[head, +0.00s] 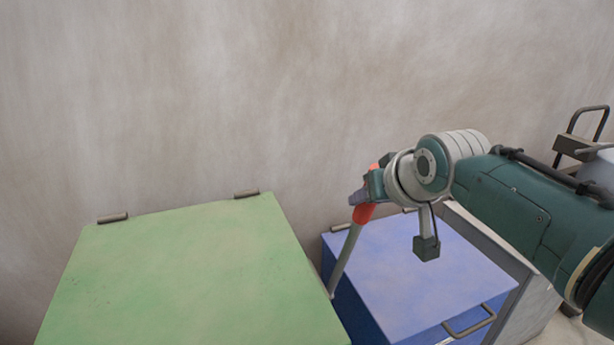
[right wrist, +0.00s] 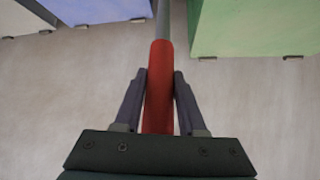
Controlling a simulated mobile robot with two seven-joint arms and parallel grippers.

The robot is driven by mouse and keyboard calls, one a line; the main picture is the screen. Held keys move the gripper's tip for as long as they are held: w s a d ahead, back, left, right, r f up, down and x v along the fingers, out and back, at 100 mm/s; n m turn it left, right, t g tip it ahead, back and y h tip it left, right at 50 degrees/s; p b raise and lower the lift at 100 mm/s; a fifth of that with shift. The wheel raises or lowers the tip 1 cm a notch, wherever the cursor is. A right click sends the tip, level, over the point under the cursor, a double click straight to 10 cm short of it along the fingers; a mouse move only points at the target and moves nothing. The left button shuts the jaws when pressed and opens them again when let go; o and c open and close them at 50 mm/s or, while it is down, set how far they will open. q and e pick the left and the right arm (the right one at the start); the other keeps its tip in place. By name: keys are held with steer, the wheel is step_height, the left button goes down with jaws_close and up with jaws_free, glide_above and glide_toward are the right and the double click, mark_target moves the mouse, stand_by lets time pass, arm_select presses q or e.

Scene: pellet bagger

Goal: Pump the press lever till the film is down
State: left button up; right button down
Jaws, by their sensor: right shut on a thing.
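The press lever is a grey rod (head: 346,258) with a red grip (head: 363,213). In the head view it rises, tilted, from between a green-topped box and a blue-topped box. My right gripper (head: 366,197) is at the red grip. In the right wrist view, the two fingers of the right gripper (right wrist: 160,98) stand on either side of the red grip (right wrist: 160,75), shut on it. The grey rod runs on beyond the fingertips. No film can be made out in either view. My left gripper is not in view.
The green box (head: 190,275) has two hinges at its back edge. The blue box (head: 420,270) has a handle (head: 470,322) at its front. A plain wall (head: 250,90) stands close behind. A dark metal frame (head: 580,140) is at the far right.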

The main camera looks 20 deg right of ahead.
steer(key=c, duration=0.5)
jaws_free()
steer(key=shift+s, duration=0.15)
steer(key=shift+s+r+p, duration=0.15)
steer(key=shift+r+p, duration=0.15)
steer(key=p+v, duration=0.3)
steer(key=v, duration=0.6)
steer(key=shift+s, duration=0.15)
steer(key=shift+f, duration=0.1)
